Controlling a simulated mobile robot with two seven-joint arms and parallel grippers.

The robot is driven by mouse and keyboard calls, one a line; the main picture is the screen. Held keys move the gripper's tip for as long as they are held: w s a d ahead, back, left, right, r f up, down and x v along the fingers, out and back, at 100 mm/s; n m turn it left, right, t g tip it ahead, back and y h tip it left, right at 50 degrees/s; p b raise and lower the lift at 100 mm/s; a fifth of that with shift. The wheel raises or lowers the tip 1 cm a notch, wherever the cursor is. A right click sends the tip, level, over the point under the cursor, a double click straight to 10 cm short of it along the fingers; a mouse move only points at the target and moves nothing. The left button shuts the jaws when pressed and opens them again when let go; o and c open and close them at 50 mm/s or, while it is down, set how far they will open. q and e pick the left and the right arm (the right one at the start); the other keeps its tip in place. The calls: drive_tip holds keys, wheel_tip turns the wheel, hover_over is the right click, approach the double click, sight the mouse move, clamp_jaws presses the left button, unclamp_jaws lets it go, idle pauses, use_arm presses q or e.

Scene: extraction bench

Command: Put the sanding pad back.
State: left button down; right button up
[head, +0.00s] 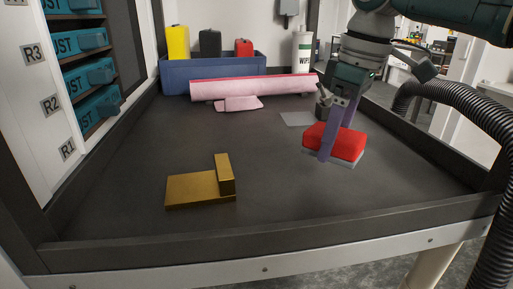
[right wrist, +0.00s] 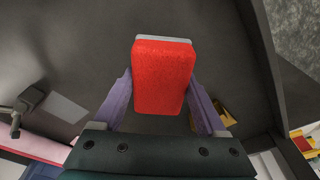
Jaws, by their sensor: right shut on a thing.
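The sanding pad is a red block (head: 339,141) with a grey underside, at the right of the bench in the head view. In the right wrist view the red pad (right wrist: 163,75) sits between the two purple fingers. My right gripper (head: 328,150) is shut on the pad by its sides. Whether the pad touches the bench or is just above it, I cannot tell. A flat grey square (head: 297,118) lies on the bench behind the pad; it also shows in the right wrist view (right wrist: 64,108). My left gripper is not in view.
A brass angle block (head: 200,189) stands front left on the bench (head: 265,223). A pink roll (head: 250,88), a blue bin (head: 176,77) with canisters and a white wipes tub (head: 302,52) stand at the back. A small dark fixture (head: 323,108) stands behind the pad. The middle is clear.

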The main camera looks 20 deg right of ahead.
sight(328, 181)
drive_tip(key=shift+f+b, duration=0.35)
drive_tip(key=shift+f, duration=2.45)
drive_tip(key=shift+f, duration=0.2)
drive_tip(key=o, duration=1.1)
drive_tip(key=shift+r, duration=0.2)
